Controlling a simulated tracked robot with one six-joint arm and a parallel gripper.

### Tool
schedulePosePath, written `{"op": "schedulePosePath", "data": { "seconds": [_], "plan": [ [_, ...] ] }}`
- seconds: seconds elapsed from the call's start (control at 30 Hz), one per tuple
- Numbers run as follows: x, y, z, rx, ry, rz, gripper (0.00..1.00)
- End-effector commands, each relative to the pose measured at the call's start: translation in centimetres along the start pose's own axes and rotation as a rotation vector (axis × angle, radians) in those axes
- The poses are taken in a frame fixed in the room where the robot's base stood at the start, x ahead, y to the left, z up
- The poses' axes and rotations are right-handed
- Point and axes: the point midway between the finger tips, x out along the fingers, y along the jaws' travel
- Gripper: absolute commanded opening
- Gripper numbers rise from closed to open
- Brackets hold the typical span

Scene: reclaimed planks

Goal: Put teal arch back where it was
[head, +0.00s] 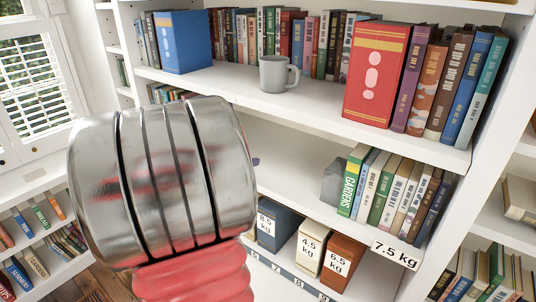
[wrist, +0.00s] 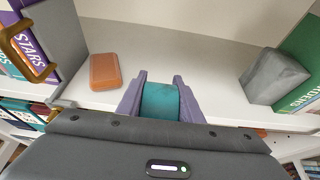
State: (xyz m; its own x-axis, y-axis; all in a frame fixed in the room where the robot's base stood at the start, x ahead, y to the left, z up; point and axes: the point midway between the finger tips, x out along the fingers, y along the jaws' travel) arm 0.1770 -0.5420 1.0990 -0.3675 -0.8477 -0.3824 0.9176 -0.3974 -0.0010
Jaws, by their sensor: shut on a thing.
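In the wrist view my gripper (wrist: 160,78) has two lavender fingers, shut on the teal arch (wrist: 160,102). The teal arch sits between the fingers, its lower part hidden by my gripper body. It is in front of or over a white shelf (wrist: 215,62); I cannot tell whether it touches the shelf.
An orange block (wrist: 104,71) lies on the shelf left of my gripper. A grey stone-like block (wrist: 273,77) stands right, against a green book (wrist: 302,75). A grey panel (wrist: 62,42) and purple book (wrist: 30,45) stand left. The shelf behind the fingers is clear.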

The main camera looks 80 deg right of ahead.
Motion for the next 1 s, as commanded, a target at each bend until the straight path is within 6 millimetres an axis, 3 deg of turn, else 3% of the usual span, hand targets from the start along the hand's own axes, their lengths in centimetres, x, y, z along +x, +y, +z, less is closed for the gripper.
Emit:
{"op": "schedulePosePath", "data": {
  "seconds": [0.6,1.0],
  "plan": [
    [10.3,0.0,4.3,0.001,-0.001,-0.001,0.00],
    [11.0,0.1,4.6,0.000,-0.001,0.001,0.00]
  ]
}}
